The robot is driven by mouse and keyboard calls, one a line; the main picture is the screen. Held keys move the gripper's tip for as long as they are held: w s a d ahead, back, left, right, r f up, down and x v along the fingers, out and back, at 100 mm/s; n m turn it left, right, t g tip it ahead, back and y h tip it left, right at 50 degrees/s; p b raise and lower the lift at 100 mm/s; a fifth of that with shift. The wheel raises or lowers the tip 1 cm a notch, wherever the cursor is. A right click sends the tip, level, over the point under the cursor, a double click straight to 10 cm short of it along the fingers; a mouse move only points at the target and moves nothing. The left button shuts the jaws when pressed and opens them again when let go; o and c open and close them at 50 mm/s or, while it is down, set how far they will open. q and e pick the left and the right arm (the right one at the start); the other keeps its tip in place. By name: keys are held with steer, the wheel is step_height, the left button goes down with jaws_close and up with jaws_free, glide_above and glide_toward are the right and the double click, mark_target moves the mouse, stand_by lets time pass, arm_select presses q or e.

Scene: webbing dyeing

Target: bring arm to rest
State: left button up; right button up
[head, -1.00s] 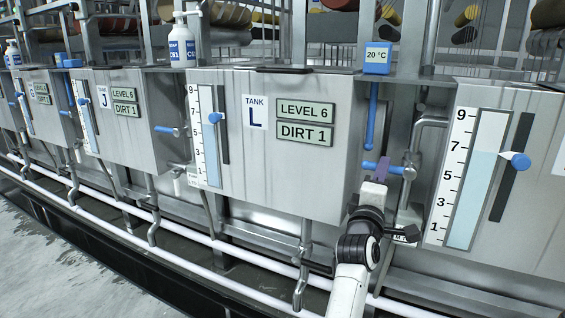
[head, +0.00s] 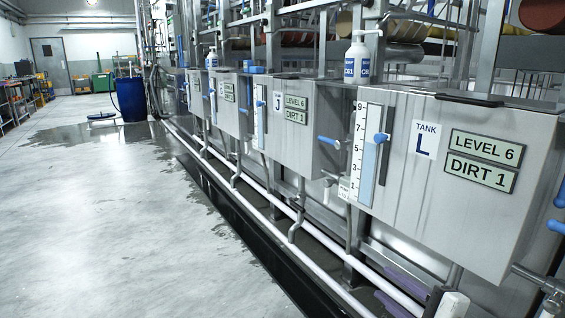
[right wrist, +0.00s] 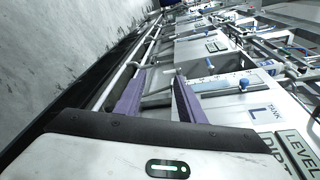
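My right gripper (head: 398,293) shows at the bottom edge of the head view, in front of and below tank L (head: 400,175). Its two purple fingers are apart with nothing between them. In the right wrist view the gripper (right wrist: 158,82) is also open and empty, with the pipes and tank row beyond it. My white right arm (head: 452,305) is mostly cut off by the frame's bottom edge. A blue valve handle (head: 556,227) is at the right edge, apart from the gripper. My left gripper is not in view.
Tank L carries a level gauge (head: 367,155) and signs reading LEVEL 6 and DIRT 1. White pipes (head: 270,200) run low along the tanks. A soap bottle (head: 357,62) stands above. The floor (head: 110,220) at left is open, partly wet. A blue barrel (head: 131,99) stands farther back.

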steer(key=s+a+f+n+g+b, duration=0.1)
steer(key=s+a+f+n+g, duration=0.2)
steer(key=s+a+f+n, duration=0.35)
steer(key=s+a+f+n+g, duration=0.2)
steer(key=s+a+f+n, duration=0.25)
steer(key=s+n, duration=0.4)
steer(key=s+a+f+n+g+b, duration=0.1)
steer(key=s+a+f+n+g, duration=0.25)
steer(key=s+a+n, duration=0.45)
arm_select(q)
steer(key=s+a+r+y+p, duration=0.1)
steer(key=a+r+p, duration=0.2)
steer(key=p, duration=1)
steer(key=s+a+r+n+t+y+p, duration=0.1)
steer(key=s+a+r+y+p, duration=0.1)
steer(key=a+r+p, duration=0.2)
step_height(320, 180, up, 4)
steer(key=p, duration=0.8)
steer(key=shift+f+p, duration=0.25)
steer(key=shift+p, duration=0.15)
arm_select(e)
steer(key=s+d+r+t+h, duration=0.1)
steer(key=s+d+r, duration=0.1)
steer(key=r, duration=0.4)
steer(key=s+d+r+m+h, duration=0.1)
steer(key=s+d+r, duration=0.1)
steer(key=d+r, duration=0.3)
steer(key=shift+s+d+r+m+t, duration=0.2)
steer(key=shift+r+m+t, duration=0.1)
steer(key=shift+r+t, duration=0.1)
